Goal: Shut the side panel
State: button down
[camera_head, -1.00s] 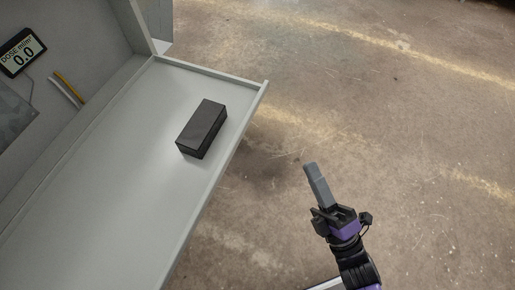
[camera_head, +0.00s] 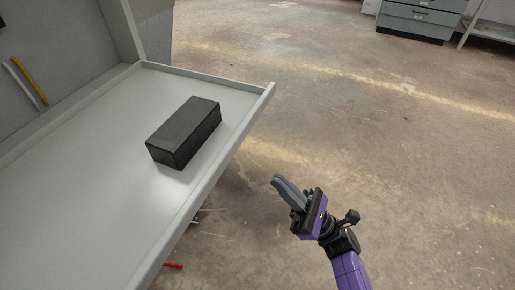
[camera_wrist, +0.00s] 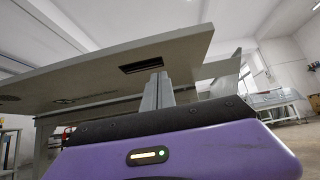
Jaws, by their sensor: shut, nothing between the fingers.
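The grey side panel (camera_head: 110,190) stands out level from the cabinet at the left of the head view, like a shelf with a raised rim. A black box (camera_head: 190,128) lies on it. In the wrist view I see the panel (camera_wrist: 95,72) from below, with a dark slot near its edge. My gripper (camera_head: 281,182) is shut and empty, to the right of the panel's outer rim and apart from it in the head view. Its fingers (camera_wrist: 159,90) show in front of the panel's underside in the wrist view; contact cannot be told there.
The cabinet wall (camera_head: 60,35) with a yellow and a white cable rises at the left. A grey drawer unit (camera_head: 415,20) stands far off at the top right. The concrete floor right of the panel is clear. A red item (camera_head: 172,265) shows below the panel.

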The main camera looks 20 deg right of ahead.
jog(key=w+a+r, duration=0.3)
jog(key=a+r, duration=0.1)
jog(key=r, duration=0.6)
jog(key=shift+w+a, duration=0.2)
jog(key=shift+w, duration=0.2)
jog(key=shift+r, duration=0.1)
